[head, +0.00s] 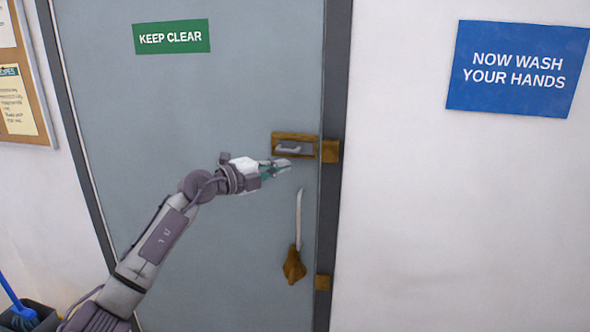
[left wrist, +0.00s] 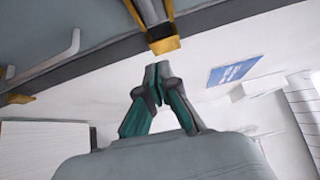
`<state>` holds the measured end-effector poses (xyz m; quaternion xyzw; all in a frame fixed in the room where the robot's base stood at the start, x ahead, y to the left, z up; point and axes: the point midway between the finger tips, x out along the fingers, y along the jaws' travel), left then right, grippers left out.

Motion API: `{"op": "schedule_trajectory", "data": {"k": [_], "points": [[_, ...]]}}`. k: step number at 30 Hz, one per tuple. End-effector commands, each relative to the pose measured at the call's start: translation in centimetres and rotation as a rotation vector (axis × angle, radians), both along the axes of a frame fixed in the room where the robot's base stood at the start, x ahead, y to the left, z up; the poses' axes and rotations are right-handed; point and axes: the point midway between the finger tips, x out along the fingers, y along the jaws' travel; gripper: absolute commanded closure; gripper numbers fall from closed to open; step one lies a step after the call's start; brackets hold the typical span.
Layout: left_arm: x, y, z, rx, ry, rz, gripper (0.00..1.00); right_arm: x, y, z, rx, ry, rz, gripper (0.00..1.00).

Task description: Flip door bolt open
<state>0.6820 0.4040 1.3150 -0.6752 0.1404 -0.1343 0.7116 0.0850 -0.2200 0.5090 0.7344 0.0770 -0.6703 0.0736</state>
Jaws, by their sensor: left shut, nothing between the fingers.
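The door bolt (head: 308,148) is a grey bolt with a raised handle on a brass plate, fixed near the right edge of the grey door (head: 240,80). A brass keeper (head: 330,151) sits on the dark frame just right of it. My left gripper (head: 284,166) is just below the bolt plate, with its fingers shut and empty. In the left wrist view the fingertips (left wrist: 157,78) are together, close under a brass piece (left wrist: 165,45) at the top. I cannot tell whether the fingers touch the bolt. My right gripper is not in view.
A long pale door handle on a brass base (head: 293,265) hangs below the bolt, with a brass plate (head: 323,282) on the frame beside it. A blue sign (head: 517,68) is on the right wall. A blue brush (head: 22,308) stands at lower left.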

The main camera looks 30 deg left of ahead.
Motion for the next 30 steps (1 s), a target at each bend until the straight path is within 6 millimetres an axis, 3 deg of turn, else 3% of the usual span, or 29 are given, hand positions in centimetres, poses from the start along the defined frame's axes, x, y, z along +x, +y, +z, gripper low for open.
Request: {"op": "schedule_trajectory", "data": {"k": [4, 12, 23, 26, 29, 30], "points": [[-1.5, 0.6, -0.2, 0.001, 0.0, 0.0, 1.0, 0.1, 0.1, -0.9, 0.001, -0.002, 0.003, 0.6], [-1.9, 0.7, 0.1, -0.001, 0.0, -0.001, 1.0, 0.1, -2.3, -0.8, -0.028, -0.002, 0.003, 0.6], [-1.9, 0.7, 0.1, -0.002, 0.0, -0.001, 1.0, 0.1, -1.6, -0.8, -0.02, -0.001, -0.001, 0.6], [-1.5, 0.6, -1.3, -0.03, 0.012, -0.006, 1.0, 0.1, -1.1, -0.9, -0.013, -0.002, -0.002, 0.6], [-0.7, 0.3, -5.4, -0.118, 0.046, -0.016, 1.0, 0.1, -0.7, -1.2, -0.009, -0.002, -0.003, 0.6], [-0.3, 0.2, -7.9, -0.171, 0.067, -0.016, 1.0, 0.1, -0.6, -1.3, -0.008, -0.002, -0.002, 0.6]]}}
